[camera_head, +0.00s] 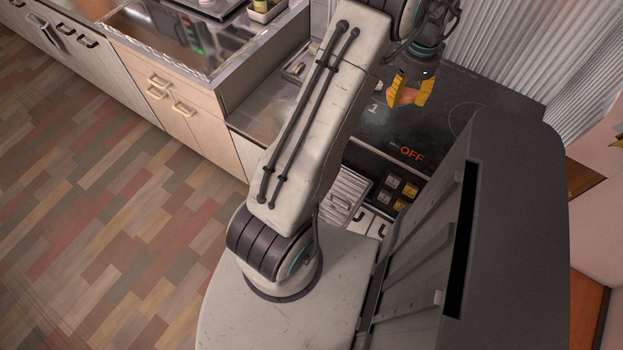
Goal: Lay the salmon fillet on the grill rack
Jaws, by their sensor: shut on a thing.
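My gripper (409,97), with yellow fingers, is at the upper right of the head view, above the black cooktop (455,87). It is shut on a small orange-pink piece, the salmon fillet (404,95), which shows between the fingers. The fingers hide part of the fillet. It appears held above the cooktop surface, though the exact gap is hard to tell. I cannot make out a grill rack in this view; my arm hides part of the worktop.
The cooktop shows a "1" mark and an orange "OFF" sign, with yellow-lit controls (398,190) on its front. A steel counter (262,112) lies to its left. A corrugated metal wall (530,45) stands behind. The wooden floor (110,200) at the left is clear.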

